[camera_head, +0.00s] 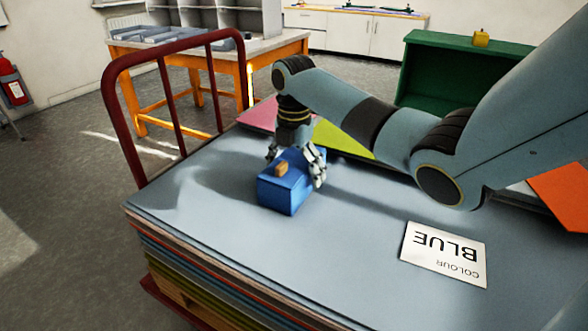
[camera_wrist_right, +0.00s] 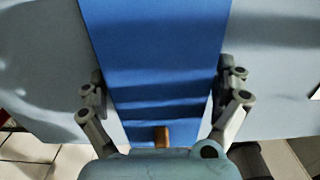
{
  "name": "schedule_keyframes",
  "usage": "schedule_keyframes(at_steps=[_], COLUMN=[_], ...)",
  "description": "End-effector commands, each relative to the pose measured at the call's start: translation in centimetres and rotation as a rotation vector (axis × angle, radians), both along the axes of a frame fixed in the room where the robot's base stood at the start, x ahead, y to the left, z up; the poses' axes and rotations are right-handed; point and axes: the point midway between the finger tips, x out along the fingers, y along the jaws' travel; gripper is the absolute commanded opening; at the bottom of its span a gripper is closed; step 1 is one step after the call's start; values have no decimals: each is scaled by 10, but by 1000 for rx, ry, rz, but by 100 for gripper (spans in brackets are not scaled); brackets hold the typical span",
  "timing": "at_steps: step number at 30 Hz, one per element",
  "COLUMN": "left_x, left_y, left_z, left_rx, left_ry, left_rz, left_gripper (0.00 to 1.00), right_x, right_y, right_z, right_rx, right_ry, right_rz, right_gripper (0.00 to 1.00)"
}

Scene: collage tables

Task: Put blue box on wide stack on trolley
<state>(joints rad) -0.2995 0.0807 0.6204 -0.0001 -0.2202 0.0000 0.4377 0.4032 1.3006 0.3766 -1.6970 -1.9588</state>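The blue box (camera_head: 284,194), with a small brown knob (camera_head: 281,169) on top, is on or just above the broad grey-blue top sheet of the wide stack (camera_head: 220,222) on the trolley (camera_head: 111,91). I cannot tell for sure whether its base touches the sheet. My right gripper (camera_head: 297,163) comes down over the box, with a finger on either side. In the right wrist view the box (camera_wrist_right: 160,60) fills the space between the fingers (camera_wrist_right: 160,88), which lie against its sides. My left gripper is not in view.
A white card reading "COLOUR BLUE" (camera_head: 443,254) lies on the stack at right. Pink (camera_head: 258,115), lime (camera_head: 338,139) and orange (camera_head: 562,196) sheets lie beyond. The trolley's red rail stands at left. A green cabinet (camera_head: 427,78) and an orange-legged table (camera_head: 250,83) stand behind.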

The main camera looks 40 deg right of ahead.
Motion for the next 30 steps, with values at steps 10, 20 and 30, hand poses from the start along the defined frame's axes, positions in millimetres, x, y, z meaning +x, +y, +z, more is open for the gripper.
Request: schedule_keyframes(at_steps=[10,20,30], left_x=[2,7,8], left_y=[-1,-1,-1], left_z=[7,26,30], left_rx=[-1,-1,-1], left_ry=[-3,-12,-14], left_rz=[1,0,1], left_gripper=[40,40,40], right_x=[1,1,0], right_y=[0,0,0], right_z=[23,96,122], right_rx=[-1,-1,0], right_ry=[-4,-4,-1], right_rz=[0,0,0], right_gripper=[100,100,100])
